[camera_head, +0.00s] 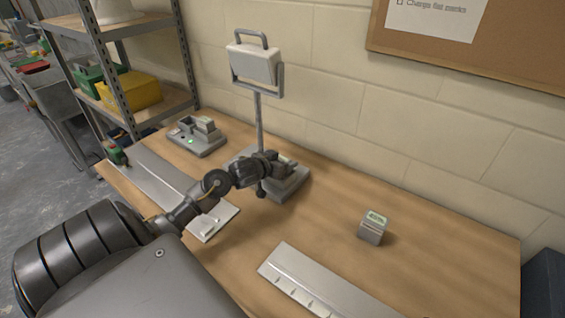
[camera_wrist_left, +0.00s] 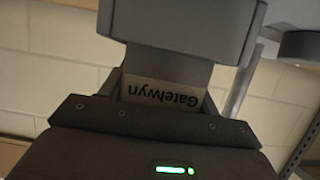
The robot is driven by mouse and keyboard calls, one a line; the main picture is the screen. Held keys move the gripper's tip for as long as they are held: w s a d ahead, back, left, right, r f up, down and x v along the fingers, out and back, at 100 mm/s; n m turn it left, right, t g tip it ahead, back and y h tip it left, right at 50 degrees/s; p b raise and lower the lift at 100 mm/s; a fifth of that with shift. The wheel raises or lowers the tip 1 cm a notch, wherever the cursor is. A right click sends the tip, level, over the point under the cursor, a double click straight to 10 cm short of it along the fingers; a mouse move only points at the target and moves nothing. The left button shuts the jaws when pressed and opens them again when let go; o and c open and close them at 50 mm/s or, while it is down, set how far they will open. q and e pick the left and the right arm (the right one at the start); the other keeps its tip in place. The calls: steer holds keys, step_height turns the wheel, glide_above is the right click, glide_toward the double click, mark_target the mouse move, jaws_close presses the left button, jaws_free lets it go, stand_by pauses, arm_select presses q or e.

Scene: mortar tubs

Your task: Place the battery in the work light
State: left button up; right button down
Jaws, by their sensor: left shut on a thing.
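The work light (camera_head: 252,62) stands on the table, with a white lamp head on a thin grey post above a grey base (camera_head: 292,184). My left gripper (camera_head: 280,167) is at this base, beside the post, and is shut on a battery (camera_head: 286,159). The gripper hides most of that battery, so I cannot tell whether it is seated in the base or just above it. In the left wrist view the held battery (camera_wrist_left: 165,93) shows a pale label reading "Gatelwyn", upside down. My right gripper is not in view.
Another grey battery (camera_head: 372,231) stands alone on the table at right. A charger (camera_head: 190,144) with a green light holds a block at the back left. A shelf rack (camera_head: 112,75) stands left.

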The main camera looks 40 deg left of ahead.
arm_select(q)
steer(key=shift+r, duration=0.1)
steer(key=o, duration=1.3)
steer(key=shift+f, duration=0.25)
steer(key=shift+c, duration=0.2)
steer(key=shift+r, duration=0.1)
steer(key=shift+s+r, duration=0.15)
steer(key=v, duration=1.1)
steer(key=shift+s, duration=0.35)
steer(key=shift+r, duration=0.15)
